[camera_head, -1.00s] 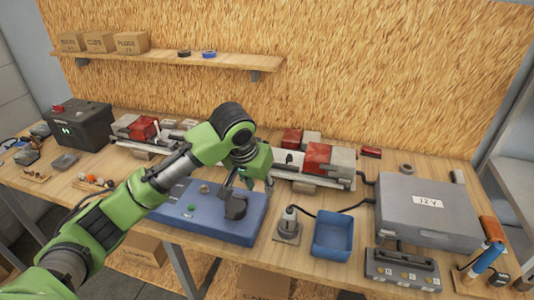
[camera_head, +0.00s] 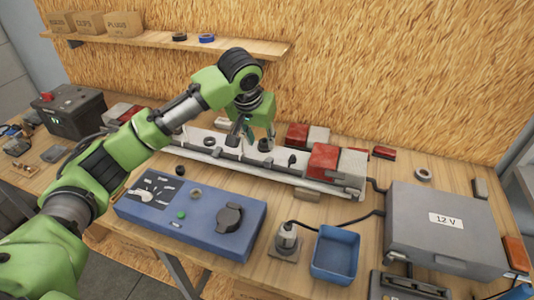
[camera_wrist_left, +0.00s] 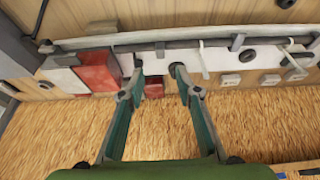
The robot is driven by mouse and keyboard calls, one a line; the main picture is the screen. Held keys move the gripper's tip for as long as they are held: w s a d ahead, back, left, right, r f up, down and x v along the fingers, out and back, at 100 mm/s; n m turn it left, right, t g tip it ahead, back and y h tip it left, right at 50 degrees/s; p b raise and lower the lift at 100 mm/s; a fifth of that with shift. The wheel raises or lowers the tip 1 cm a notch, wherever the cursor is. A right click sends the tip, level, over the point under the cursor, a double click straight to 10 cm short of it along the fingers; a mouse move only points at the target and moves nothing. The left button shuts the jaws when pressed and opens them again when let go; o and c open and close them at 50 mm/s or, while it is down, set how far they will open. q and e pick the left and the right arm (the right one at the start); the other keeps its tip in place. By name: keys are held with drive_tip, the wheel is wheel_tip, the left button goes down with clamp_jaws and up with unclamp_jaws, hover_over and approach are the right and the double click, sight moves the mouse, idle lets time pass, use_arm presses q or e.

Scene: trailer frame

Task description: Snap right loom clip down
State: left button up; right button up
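The pale trailer frame rail (camera_head: 325,183) lies across the bench, with a dark loom along its front; it also shows across the top of the left wrist view (camera_wrist_left: 120,39). Small grey clips sit along the loom, one (camera_wrist_left: 160,48) near my fingertips and another (camera_wrist_left: 237,42) farther right in the wrist view. I cannot tell whether either clip is raised or down. My left gripper (camera_head: 251,143) is open and empty over the middle of the rail; its spread fingers show in the wrist view (camera_wrist_left: 157,66). My right gripper is not in view.
Red and white lamp blocks (camera_head: 324,160) stand at the rail's right end. A blue panel box (camera_head: 190,223), a blue bin (camera_head: 336,254) and a grey 12 V box (camera_head: 445,225) stand in front and right. A shelf (camera_head: 170,45) with cartons is behind.

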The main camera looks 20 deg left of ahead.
sight(267, 161)
use_arm(q)
drive_tip(key=p+x, duration=0.2)
drive_tip(key=x, duration=0.8)
drive_tip(key=shift+w+f+p, duration=0.25)
drive_tip(key=shift+f+p, duration=0.05)
drive_tip(key=shift+f, duration=0.4)
clamp_jaws()
